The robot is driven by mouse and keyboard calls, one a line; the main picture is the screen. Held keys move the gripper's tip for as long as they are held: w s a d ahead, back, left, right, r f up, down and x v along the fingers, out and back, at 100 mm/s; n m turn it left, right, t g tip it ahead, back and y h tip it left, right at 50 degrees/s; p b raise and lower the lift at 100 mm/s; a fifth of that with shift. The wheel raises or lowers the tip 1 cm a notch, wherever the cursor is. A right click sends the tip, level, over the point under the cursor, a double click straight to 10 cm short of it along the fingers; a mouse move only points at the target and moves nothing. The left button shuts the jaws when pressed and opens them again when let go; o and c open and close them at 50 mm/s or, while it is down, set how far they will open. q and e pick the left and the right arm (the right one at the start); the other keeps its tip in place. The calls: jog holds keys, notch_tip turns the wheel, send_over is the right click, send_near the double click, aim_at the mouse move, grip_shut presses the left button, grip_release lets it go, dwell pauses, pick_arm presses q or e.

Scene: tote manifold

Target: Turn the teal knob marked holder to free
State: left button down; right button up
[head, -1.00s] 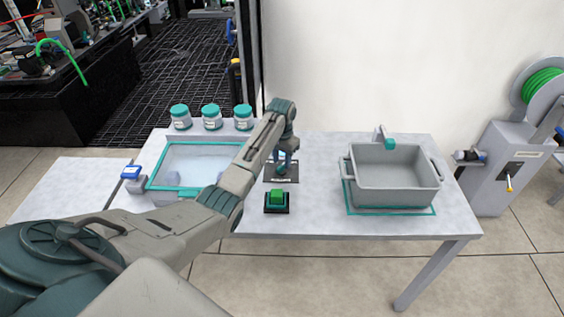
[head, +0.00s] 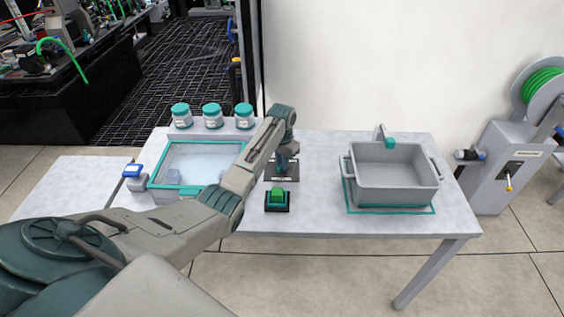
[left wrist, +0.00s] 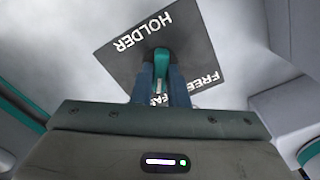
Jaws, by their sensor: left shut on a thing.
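The teal knob (left wrist: 161,62) stands on a dark plate (left wrist: 135,42) in the left wrist view. My left gripper (left wrist: 161,78) is shut on the knob, one finger on each side. In the head view the left gripper (head: 284,165) points down over the dark plate (head: 292,178), and the knob is hidden behind it. My right gripper is not in view.
A green button (head: 277,195) on a dark base sits just in front of the plate. A grey tote (head: 394,190) stands to the right. A teal-framed tray (head: 152,178) lies to the left, with three teal-lidded jars (head: 212,122) behind it.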

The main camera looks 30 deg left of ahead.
pick_arm(q)
jog(key=n+p, duration=0.3)
jog(key=p, duration=0.1)
jog(key=shift+r+n, duration=0.3)
jog(key=shift+n, duration=0.1)
jog(key=n+p, duration=0.3)
jog(key=n, duration=0.1)
jog(key=shift+n, duration=0.3)
jog(key=n+p, duration=0.1)
jog(key=n, duration=0.2)
jog(key=shift+f+p, duration=0.15)
jog(key=shift+p, duration=0.2)
jog(key=shift+a+n+p, duration=0.1)
jog(key=shift+n+p, duration=0.3)
jog(key=shift+n, duration=0.8)
jog(key=c, duration=1.4)
grip_release()
jog(key=shift+f, duration=0.15)
jog(key=shift+c, duration=0.2)
